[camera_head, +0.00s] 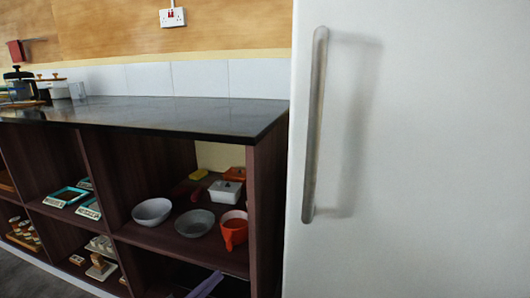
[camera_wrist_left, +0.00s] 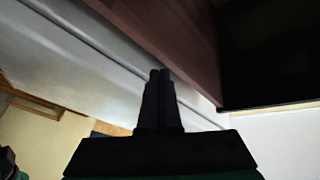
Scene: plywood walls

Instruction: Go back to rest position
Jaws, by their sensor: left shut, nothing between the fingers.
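My left gripper (camera_wrist_left: 160,75) shows in the left wrist view with its two dark fingers together and nothing between them. In the head view only a small purple-grey part of it (camera_head: 206,284) shows at the bottom edge, in front of the lower shelf; the rest is out of frame. My right gripper is in neither view.
A white door with a long metal handle (camera_head: 315,125) fills the right. A dark shelf unit (camera_head: 265,205) with a black countertop (camera_head: 185,112) stands left of it. Its shelf holds two bowls (camera_head: 152,211), a white dish (camera_head: 225,192) and an orange cup (camera_head: 234,231).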

